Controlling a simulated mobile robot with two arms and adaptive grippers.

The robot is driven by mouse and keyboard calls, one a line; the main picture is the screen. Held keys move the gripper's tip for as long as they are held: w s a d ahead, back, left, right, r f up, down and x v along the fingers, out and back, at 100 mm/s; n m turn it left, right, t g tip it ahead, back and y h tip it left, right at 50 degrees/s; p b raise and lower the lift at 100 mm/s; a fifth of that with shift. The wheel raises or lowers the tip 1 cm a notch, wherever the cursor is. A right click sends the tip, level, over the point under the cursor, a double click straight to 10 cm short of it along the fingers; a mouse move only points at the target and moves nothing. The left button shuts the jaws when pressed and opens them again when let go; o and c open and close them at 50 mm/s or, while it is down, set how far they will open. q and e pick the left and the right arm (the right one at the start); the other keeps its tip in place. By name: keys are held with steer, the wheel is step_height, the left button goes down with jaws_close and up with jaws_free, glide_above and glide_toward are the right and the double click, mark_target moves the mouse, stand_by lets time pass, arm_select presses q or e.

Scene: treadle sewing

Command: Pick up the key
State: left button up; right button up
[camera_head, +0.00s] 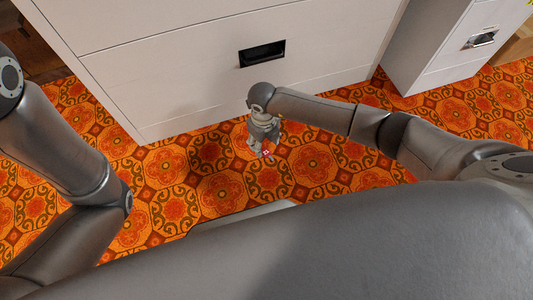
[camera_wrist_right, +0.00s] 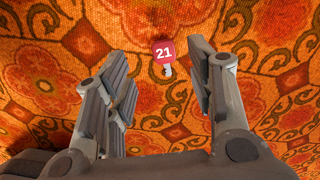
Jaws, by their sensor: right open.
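The key shows in the right wrist view as a red tag marked 21 (camera_wrist_right: 164,52) with a short pale metal part (camera_wrist_right: 167,71) below it. It lies on the patterned carpet. My right gripper (camera_wrist_right: 163,75) is open, with its two fingers apart and the key seen in the gap between the fingertips. In the head view my right gripper (camera_head: 259,147) points down near the carpet. A small red and pale spot, the key (camera_head: 267,153), shows beside its fingertips. The gripper does not visibly touch the key. My left arm is at the left, but its gripper is out of view.
A large white drawer cabinet (camera_head: 180,80) with a dark recessed handle (camera_head: 262,54) stands just behind my right gripper. A second white cabinet (camera_head: 440,50) with a metal handle (camera_head: 481,39) stands at the upper right. The orange carpet (camera_head: 215,185) around the key is clear.

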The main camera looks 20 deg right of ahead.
mark_target(265, 151)
steer(key=shift+w+d+f+b, duration=0.1)
steer(key=shift+f+b, duration=1.1)
steer(key=shift+f, duration=0.1)
steer(key=shift+d+f+b, duration=0.1)
steer(key=shift+f+b, duration=1.1)
steer(key=shift+f, duration=0.1)
steer(key=shift+r, duration=0.1)
steer(key=c, duration=0.9)
